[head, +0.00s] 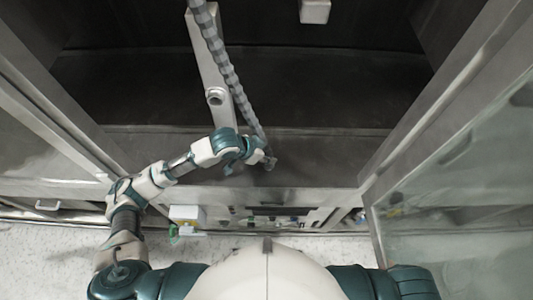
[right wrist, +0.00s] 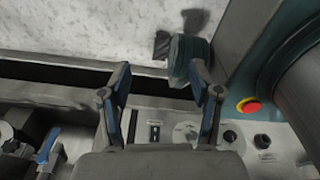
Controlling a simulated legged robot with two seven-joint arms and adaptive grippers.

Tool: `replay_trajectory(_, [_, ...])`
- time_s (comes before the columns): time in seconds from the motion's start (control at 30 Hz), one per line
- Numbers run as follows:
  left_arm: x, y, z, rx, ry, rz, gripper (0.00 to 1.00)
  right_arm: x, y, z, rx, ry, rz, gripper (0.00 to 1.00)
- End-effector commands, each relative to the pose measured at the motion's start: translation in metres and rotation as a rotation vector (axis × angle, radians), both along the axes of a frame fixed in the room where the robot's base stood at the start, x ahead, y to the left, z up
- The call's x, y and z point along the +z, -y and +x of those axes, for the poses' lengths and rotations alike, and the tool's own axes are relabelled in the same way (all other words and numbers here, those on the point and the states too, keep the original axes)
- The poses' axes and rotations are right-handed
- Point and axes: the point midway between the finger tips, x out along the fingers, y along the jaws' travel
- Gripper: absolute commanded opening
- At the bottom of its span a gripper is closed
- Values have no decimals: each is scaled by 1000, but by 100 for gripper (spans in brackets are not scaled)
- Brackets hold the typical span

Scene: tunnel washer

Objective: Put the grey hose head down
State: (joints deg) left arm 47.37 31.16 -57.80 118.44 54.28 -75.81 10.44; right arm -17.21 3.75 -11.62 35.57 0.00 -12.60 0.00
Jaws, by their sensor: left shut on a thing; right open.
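A grey ribbed hose (head: 224,66) comes down from the top of the head view to my left gripper (head: 257,158). My left gripper is shut on the grey hose head (head: 269,163), at the hose's lower end, just above the front ledge of the washer. The gripper covers much of the head, and I cannot tell whether the head touches the ledge. My right gripper (right wrist: 160,88) shows only in the right wrist view. Its two fingers are apart, with nothing between them, above a control panel (right wrist: 178,131).
A pale metal arm (head: 215,97) with a round fitting stands beside the hose. The washer's dark interior (head: 330,85) is open behind the ledge (head: 320,150). A glass door (head: 460,190) stands at the right. A red button (right wrist: 249,105) is on the panel near my right gripper.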

Motion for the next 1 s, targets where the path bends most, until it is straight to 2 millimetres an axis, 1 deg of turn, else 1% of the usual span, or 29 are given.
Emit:
replay_trajectory(0.1, [1,3,0,-2,1,1,0,0,1,0,2,0,-1,64])
replay_trajectory(0.2, [0,3,0,-1,1,0,0,0,6,0,3,1,-7,64])
replay_trajectory(0.23, [0,2,0,-1,1,0,36,0,8,0,3,0,-10,64])
replay_trajectory(0.27, [0,1,0,-1,0,0,43,0,10,0,4,1,-13,64])
replay_trajectory(0.3, [0,0,0,-1,0,-1,53,0,13,0,4,0,-16,64])
replay_trajectory(0.33, [0,0,0,-1,0,-2,59,0,15,0,4,1,-18,64])
replay_trajectory(0.53, [0,-3,0,-1,-1,-5,59,1,24,1,3,0,-28,64])
replay_trajectory(0.67, [1,-4,0,-1,-1,-5,59,0,23,0,3,0,-27,64])
replay_trajectory(0.73, [6,-6,-2,0,0,-5,59,1,20,0,1,0,-23,64])
replay_trajectory(0.87, [25,-16,-8,0,2,-3,59,1,8,0,-1,0,-10,64])
replay_trajectory(1.0, [51,-32,-17,0,4,-1,59,2,2,0,0,-1,-2,64])
